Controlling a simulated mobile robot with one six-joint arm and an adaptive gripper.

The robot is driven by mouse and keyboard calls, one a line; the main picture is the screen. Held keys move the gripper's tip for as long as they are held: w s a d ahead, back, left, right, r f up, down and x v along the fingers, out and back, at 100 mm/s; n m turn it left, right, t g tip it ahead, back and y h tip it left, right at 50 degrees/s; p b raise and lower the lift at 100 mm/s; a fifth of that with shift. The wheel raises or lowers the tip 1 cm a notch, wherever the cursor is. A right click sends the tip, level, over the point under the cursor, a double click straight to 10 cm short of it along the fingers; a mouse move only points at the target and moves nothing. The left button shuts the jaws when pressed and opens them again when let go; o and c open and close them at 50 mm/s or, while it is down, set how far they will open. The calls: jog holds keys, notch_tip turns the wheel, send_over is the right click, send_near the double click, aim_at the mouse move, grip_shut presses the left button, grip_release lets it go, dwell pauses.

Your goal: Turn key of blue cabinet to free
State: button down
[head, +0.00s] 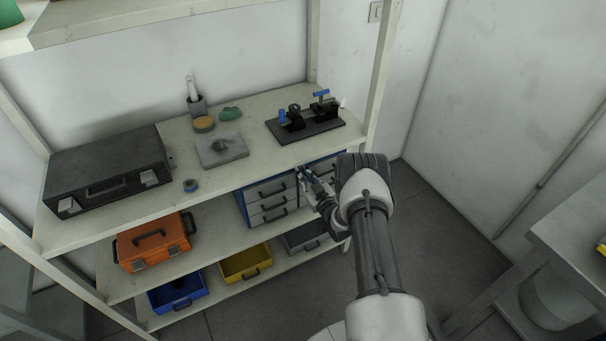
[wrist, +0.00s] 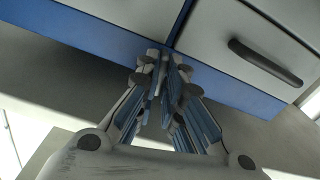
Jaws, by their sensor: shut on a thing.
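The blue cabinet (head: 241,207) with grey drawers stands on the middle shelf, under the worktop. In the wrist view its blue frame (wrist: 85,34) and pale drawer fronts fill the upper part. My gripper (head: 305,176) is at the cabinet's front, near its middle. In the wrist view my gripper (wrist: 163,62) has its fingertips together at the blue strip by the gap between two drawer columns. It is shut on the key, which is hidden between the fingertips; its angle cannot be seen.
A drawer handle (wrist: 264,63) is right of my fingers. The worktop (head: 215,182) above holds a black case (head: 110,165) and a dark fixture plate (head: 305,130). An orange toolbox (head: 152,243) is left of the cabinet; a yellow bin (head: 245,264) is below. Open floor lies to the right.

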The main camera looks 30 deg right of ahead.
jog(key=shift+m, duration=1)
jog(key=c, duration=1.7)
grip_release()
jog(key=shift+s, duration=0.1)
jog(key=s, duration=1.2)
jog(key=shift+d, duration=0.2)
